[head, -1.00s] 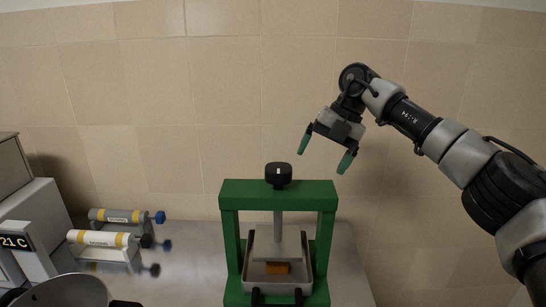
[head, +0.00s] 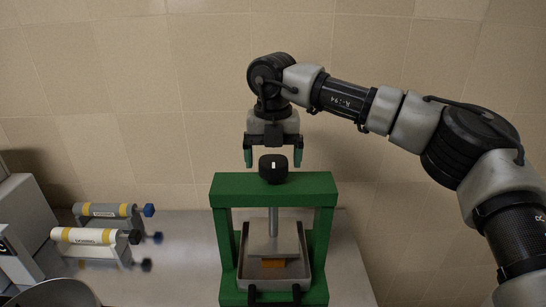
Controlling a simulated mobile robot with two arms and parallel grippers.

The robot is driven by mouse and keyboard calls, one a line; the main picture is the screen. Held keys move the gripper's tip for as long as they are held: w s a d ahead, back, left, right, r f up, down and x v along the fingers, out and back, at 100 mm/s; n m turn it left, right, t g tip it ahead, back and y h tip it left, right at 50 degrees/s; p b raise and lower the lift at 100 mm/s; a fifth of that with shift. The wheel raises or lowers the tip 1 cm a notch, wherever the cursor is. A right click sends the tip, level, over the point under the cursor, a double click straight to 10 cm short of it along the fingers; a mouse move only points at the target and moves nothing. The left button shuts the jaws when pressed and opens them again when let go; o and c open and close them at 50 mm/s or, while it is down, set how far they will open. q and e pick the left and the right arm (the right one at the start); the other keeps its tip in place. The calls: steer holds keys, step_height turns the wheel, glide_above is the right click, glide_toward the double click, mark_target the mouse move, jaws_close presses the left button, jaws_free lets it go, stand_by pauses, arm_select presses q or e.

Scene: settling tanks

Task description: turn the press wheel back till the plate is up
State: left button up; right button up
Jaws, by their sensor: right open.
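The green press (head: 230,188) stands on the bench in the lower middle of the head view. A screw runs down to a grey plate (head: 285,240), which is low in the frame, over a metal tray (head: 292,270). An orange-brown block (head: 273,263) shows under the plate's front edge; I cannot tell if they touch. My right gripper (head: 272,158) is open and points down just above the wheel, one green-tipped finger to each side. My left gripper is not in view.
On the left, a grey roller (head: 103,210) and a white roller (head: 83,235) with yellow bands lie on stands. A grey device (head: 25,215) and a bowl-like rim (head: 55,292) are at the left edge. The bench right of the press is bare.

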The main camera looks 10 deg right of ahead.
steer(key=shift+s+f, duration=0.15)
steer(key=shift+f, duration=0.4)
steer(key=c, duration=0.9)
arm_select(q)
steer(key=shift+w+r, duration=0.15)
